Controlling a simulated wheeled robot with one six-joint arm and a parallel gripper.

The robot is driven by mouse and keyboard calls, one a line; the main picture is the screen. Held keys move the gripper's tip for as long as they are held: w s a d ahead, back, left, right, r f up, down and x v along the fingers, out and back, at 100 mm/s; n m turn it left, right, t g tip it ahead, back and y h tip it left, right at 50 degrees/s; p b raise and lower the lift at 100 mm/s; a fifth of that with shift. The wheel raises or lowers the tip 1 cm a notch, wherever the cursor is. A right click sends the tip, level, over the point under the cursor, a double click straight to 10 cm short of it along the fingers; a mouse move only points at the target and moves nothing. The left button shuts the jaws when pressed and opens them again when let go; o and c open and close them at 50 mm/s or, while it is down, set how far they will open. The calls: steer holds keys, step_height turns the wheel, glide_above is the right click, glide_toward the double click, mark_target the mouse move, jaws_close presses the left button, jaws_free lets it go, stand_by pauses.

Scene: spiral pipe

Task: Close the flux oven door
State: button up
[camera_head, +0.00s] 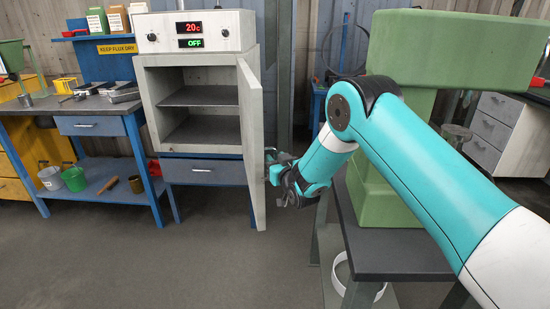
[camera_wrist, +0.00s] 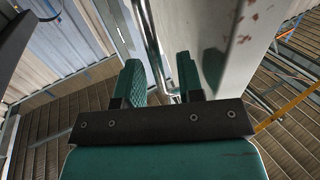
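The flux oven (camera_head: 197,30) stands at the left centre in the head view, with its display reading 20c and OFF. Its grey door (camera_head: 253,140) is swung wide open towards me, and the shelves inside show. My gripper (camera_head: 271,163) is at the outer right face of the door, at about mid height. In the wrist view the door (camera_wrist: 222,25) fills the upper right. A metal handle bar (camera_wrist: 152,45) runs down between the two green fingers of my gripper (camera_wrist: 160,78). The fingers stand apart with a gap around the bar.
A blue workbench (camera_head: 92,103) with tools stands left of the oven. A dark table (camera_head: 400,255) with a large green machine (camera_head: 385,190) stands at the right, close to my arm. The floor (camera_head: 190,260) before the oven is clear.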

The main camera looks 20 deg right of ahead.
steer(key=shift+w+a, duration=0.1)
steer(key=shift+w, duration=0.45)
steer(key=shift+c, duration=0.3)
jaws_close()
